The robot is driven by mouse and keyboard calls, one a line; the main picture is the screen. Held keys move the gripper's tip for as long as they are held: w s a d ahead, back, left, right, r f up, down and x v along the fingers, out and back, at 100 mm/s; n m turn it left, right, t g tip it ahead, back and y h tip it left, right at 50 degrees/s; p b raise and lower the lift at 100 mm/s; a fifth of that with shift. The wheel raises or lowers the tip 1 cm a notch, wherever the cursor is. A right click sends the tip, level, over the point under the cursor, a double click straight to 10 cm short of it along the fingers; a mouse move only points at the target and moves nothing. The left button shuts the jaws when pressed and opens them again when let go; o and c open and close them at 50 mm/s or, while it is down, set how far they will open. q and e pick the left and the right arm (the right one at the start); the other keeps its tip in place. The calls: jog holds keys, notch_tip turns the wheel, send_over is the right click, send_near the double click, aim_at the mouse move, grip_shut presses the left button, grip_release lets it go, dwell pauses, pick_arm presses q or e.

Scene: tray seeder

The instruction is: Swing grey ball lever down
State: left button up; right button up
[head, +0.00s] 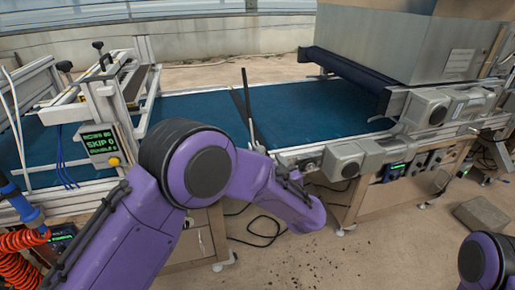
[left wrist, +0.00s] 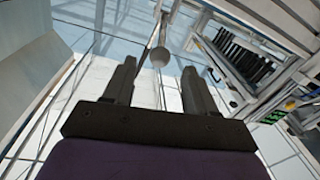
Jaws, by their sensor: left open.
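In the left wrist view a grey ball (left wrist: 159,57) shows with a thin rod above it in the picture. My left gripper (left wrist: 159,69) is open, its two dark fingers apart. The ball appears in the gap between the fingertips, slightly beyond them; I see no contact, and the exact distance cannot be told. In the head view my purple left arm reaches to the front of the conveyor, and its gripper is hidden. A dark upright rod (head: 246,95) stands at the belt there; I cannot tell if it belongs to the ball lever. My right gripper is out of view.
A blue conveyor belt (head: 310,108) runs across the head view. A display box (head: 101,144) with a yellow knob is on the left, and a large grey hopper (head: 380,40) on the right. Grey motor housings (head: 352,158) line the front rail. A block (head: 482,216) lies on the floor.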

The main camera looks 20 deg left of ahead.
pick_arm(q)
jog(key=x, duration=1)
jog(key=shift+w+f+p, duration=0.1)
jog(key=shift+f+p, duration=0.05)
jog(key=shift+p, duration=0.25)
grip_shut()
